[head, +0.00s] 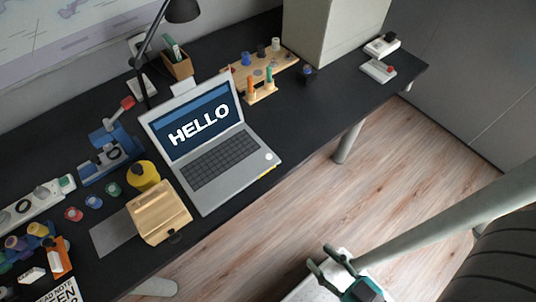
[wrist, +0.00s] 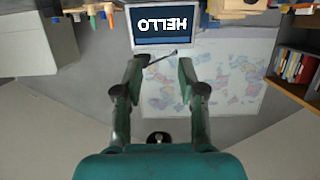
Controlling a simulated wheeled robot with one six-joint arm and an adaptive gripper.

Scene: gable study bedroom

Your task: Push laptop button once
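The grey laptop (head: 205,202) stands open on the black desk, its screen (head: 193,124) lit with "HELLO". A small round white button (head: 269,156) sits at the right front corner of its keyboard deck. In the wrist view the laptop screen (wrist: 162,24) shows upside down beyond the fingers; the button cannot be made out there. My green gripper (head: 320,257) is well to the lower right of the laptop, over the floor in front of the desk and apart from everything. In the wrist view its two fingers (wrist: 161,66) are spread with nothing between them.
A wooden box (head: 158,212) and a yellow container (head: 143,175) stand left of the laptop. A wooden rack (head: 262,92) with pegs is behind it. A black lamp (head: 182,10) overhangs the back. Desk space (head: 325,105) right of the laptop is clear.

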